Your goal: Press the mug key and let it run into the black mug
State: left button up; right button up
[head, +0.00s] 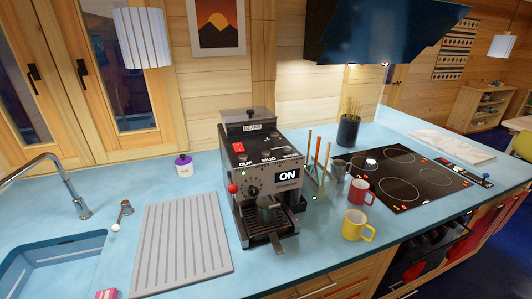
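The coffee machine (248,185) stands on the blue counter. Its display (287,176) reads ON. The top panel carries labels CUP and MUG (268,161), with a red switch (238,148) behind them. Neither of my grippers is in view.
A ribbed grey mat (181,245) lies left, beside the sink (50,268). The hob (402,177) is at right.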

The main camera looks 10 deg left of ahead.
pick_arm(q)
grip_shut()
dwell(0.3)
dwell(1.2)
